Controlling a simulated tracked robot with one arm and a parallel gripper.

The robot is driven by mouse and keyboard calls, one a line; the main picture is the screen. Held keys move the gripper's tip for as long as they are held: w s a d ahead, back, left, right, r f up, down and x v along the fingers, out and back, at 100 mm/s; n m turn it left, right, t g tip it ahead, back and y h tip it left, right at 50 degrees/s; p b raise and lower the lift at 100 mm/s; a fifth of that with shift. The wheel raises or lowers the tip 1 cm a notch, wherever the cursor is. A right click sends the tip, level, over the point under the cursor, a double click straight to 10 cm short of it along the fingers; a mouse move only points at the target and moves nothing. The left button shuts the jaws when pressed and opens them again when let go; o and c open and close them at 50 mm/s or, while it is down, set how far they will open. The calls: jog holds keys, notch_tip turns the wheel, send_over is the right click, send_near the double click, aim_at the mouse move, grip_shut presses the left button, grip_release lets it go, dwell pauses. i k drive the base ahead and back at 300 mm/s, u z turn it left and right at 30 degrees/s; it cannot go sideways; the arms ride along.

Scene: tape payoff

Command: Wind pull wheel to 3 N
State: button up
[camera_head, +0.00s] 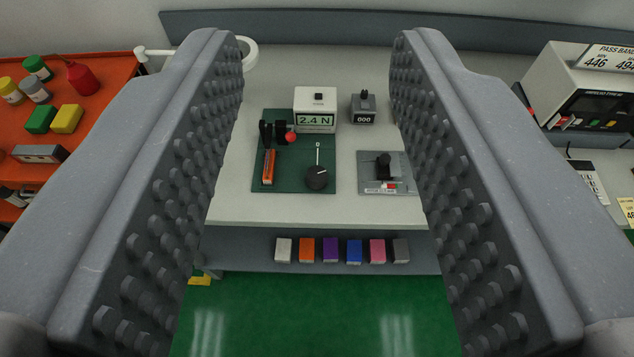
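My gripper (318,55) is wide open, with one studded finger on each side of the view and nothing between them. Beyond it, on the pale bench, lies a dark green plate (290,182). On its front right is a round black knob (317,178), which looks like the pull wheel; a thin pale rod stands or runs behind it. A white box with a display (315,110) at the back of the plate reads 2.4 N. An orange piece (268,167) and a black part with a red ball (290,137) are on the plate's left side. My gripper is apart from all of these.
A grey counter reading 000 (364,110) and a grey plate with a black knob (385,172) stand to the right. Several coloured blocks (330,250) sit on the lower shelf. An orange table (100,90) is left; a tester (590,90) is right. The bench front is clear.

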aim_at(316, 177)
jog(key=k, duration=1.1)
jog(key=u, duration=0.6)
jog(key=i, duration=2.15)
jog(key=z, duration=0.7)
